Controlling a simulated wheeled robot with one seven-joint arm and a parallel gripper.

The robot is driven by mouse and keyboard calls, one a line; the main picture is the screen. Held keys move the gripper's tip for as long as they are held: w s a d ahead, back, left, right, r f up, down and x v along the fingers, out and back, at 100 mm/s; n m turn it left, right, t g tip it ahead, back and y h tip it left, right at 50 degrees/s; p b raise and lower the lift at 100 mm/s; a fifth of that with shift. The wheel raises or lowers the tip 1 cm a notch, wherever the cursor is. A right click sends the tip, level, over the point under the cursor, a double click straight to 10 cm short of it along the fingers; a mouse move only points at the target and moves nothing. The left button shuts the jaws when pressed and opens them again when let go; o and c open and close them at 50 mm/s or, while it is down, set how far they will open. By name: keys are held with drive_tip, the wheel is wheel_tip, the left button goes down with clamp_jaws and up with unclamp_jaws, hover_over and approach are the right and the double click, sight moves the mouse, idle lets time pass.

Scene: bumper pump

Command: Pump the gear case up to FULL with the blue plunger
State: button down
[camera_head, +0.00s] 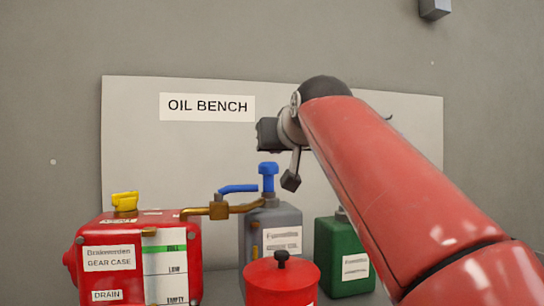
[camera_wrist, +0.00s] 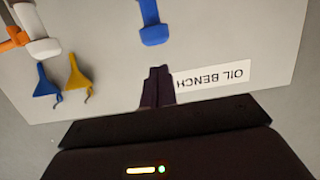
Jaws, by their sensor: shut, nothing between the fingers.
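The red gear case (camera_head: 90,240) stands at the left in the head view. Its white gauge panel (camera_head: 172,268) has a green FULL band at the top, then LOW and EMPTY; I cannot tell the oil level. The blue plunger (camera_head: 268,178) stands upright on the grey oil can (camera_head: 286,218). A blue piece that looks like the plunger shows at the top of the wrist view (camera_wrist: 152,28). My gripper (camera_head: 290,181) is shut and empty, to the right of the plunger's top in the head view. Its closed fingers (camera_wrist: 157,88) appear apart from the blue piece.
A brass spout (camera_head: 218,210) and blue arm (camera_head: 238,188) lie between can and case. A red lidded pot (camera_head: 281,283) stands in front; a green can (camera_head: 341,258) is to the right. The wrist view shows blue (camera_wrist: 45,82) and yellow (camera_wrist: 76,74) funnels.

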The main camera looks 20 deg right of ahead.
drive_tip(key=v, duration=0.3)
drive_tip(key=shift+s+r, duration=0.1)
drive_tip(key=shift+s, duration=0.3)
